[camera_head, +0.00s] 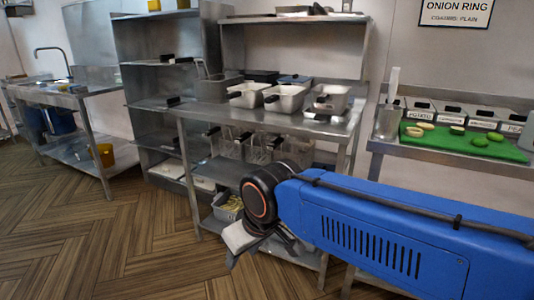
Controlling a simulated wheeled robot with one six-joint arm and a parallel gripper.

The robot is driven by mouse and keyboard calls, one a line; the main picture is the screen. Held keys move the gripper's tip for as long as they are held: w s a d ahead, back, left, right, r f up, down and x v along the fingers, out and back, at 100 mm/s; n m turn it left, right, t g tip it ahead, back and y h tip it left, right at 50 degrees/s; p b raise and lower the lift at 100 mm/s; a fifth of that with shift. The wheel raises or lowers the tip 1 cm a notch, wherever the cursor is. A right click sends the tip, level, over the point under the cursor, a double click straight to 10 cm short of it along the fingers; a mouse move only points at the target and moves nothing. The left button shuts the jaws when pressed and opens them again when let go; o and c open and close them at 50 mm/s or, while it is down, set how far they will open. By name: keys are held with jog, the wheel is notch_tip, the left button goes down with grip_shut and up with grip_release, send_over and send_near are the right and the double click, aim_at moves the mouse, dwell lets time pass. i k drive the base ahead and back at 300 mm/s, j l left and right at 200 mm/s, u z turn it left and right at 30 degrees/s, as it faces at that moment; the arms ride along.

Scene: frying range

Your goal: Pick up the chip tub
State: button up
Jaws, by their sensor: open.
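A grey tub with yellowish pieces in it, which looks like the chip tub (228,214), sits on the bottom shelf of the middle steel table. My gripper (258,246) is in front of that shelf, just right of the tub and lower in the picture. It is open, with nothing visible between its fingers. My gripper and arm hide part of the tub's right side and the shelf; whether they touch the tub I cannot tell.
Several metal pans (285,98) with black handles stand on the middle table (200,111); wire baskets (258,148) are below. At right, a green board (505,150) holds cut vegetables. The wooden floor (110,235) at left is clear.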

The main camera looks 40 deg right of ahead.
aim_at(287, 99)
jog(key=z, duration=1.5)
